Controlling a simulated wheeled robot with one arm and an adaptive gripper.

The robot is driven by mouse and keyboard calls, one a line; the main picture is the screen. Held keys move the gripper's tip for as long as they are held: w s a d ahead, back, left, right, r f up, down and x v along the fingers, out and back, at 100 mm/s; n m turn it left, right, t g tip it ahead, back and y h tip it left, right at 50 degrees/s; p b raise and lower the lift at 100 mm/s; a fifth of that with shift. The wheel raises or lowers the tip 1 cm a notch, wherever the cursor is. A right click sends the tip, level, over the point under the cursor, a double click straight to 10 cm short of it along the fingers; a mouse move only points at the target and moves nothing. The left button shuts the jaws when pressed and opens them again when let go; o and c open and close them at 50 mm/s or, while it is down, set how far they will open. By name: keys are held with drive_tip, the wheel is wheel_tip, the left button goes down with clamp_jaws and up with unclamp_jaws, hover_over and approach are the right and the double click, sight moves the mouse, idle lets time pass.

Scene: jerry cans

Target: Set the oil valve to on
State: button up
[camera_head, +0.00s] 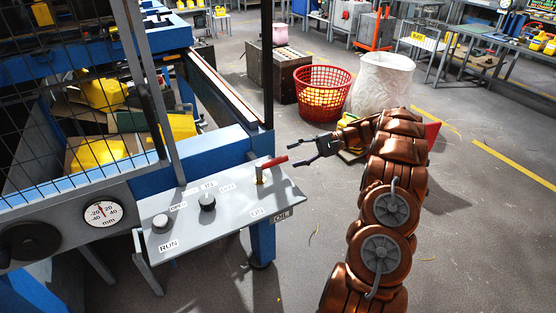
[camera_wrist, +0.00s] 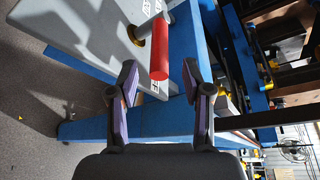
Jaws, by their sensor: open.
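The valve has a red lever handle (camera_head: 273,162) on a brass stem (camera_head: 260,176), at the far right end of a sloping grey control panel (camera_head: 220,228). In the head view the handle points right, towards my gripper (camera_head: 295,154). My gripper is open and empty, just right of the handle's tip. In the wrist view the red handle (camera_wrist: 161,50) shows between the two spread fingers of my gripper (camera_wrist: 160,68), with its end near the fingertips. I see no clear contact. Small labels by the valve are too small to read surely.
The panel also carries a black knob (camera_head: 207,202), a lighter knob (camera_head: 160,222) and a "RUN" label. A dial gauge (camera_head: 102,213) sits left. A blue machine frame (camera_head: 205,157) and mesh guard stand behind. A red basket (camera_head: 322,92) and white sack (camera_head: 380,82) stand on the floor beyond my arm.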

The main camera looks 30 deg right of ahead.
sight(277, 161)
drive_tip(key=shift+s+d+f, duration=0.1)
drive_tip(key=shift+d+f, duration=0.05)
drive_tip(key=shift+d, duration=0.45)
drive_tip(key=p+x, duration=0.2)
drive_tip(key=x, duration=0.4)
drive_tip(key=shift+p+x, duration=0.4)
drive_tip(key=shift+x, duration=0.5)
drive_tip(key=shift+c, duration=0.2)
drive_tip(key=shift+d, duration=0.1)
clamp_jaws()
